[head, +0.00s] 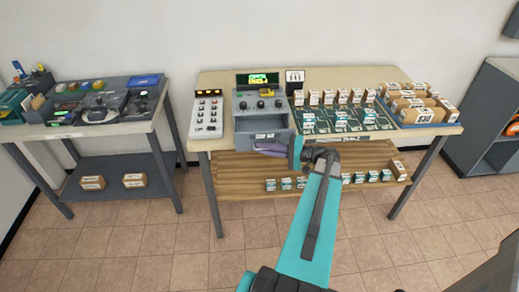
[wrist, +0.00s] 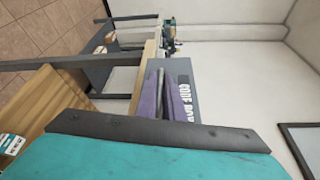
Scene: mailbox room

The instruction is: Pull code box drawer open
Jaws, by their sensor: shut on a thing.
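The code box (head: 262,104) is a grey unit with dials and a lit green display, standing on the left part of the long table. Its drawer (head: 264,136), labelled CODE BOX, appears pulled out toward me, with a plain grey inside showing. My gripper (head: 270,148) has purple fingers that lie at the drawer's front, just below the label. In the wrist view, my gripper (wrist: 160,97) is closed against the grey drawer front (wrist: 183,75), beside the CODE BOX lettering.
A white keypad panel (head: 208,115) stands left of the code box. Small boxes on a green board (head: 338,118) and a blue tray of cartons (head: 419,114) are to the right. A wooden lower shelf (head: 235,178) lies below. A side table (head: 90,127) stands at left.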

